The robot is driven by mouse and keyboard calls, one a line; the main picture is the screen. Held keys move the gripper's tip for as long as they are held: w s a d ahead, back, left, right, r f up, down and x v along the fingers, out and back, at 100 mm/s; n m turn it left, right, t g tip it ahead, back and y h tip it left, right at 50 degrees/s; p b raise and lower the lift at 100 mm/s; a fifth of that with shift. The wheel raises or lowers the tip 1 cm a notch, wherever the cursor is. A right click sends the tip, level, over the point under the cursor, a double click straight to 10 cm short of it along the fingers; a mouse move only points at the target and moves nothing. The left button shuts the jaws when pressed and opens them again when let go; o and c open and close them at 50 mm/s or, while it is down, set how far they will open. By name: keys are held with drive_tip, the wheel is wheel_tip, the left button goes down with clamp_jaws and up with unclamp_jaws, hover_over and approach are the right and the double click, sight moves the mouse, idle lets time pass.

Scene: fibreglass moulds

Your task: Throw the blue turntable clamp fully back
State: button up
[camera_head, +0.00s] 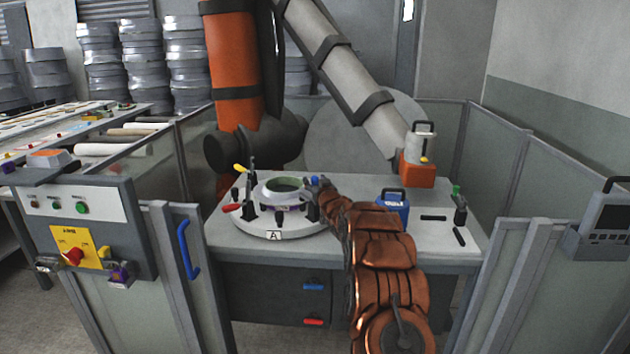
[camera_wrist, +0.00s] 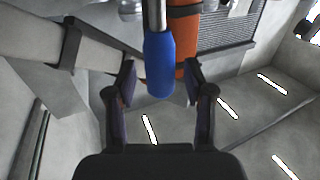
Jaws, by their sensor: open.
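The blue clamp handle (camera_wrist: 160,65) fills the middle of the wrist view, a blue grip on a metal rod. My gripper (camera_wrist: 159,82) is open, with one finger on each side of the handle and a visible gap on both sides. In the head view the blue clamp tip (camera_head: 314,181) shows at the right rim of the round turntable (camera_head: 285,229), close to my gripper (camera_head: 323,184). My arm hides part of that clamp's base. A light ring-shaped mould (camera_head: 284,188) sits on the turntable.
Clamps with a yellow handle (camera_head: 241,168) and a red handle (camera_head: 231,207) stand on the turntable's left side. A blue container (camera_head: 393,203) stands right of my arm. A large orange and grey robot arm (camera_head: 232,65) stands behind. Fence panels (camera_head: 548,210) flank the table.

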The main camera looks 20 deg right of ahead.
drive_tip(key=shift+w, duration=0.25)
clamp_jaws()
idle(0.4)
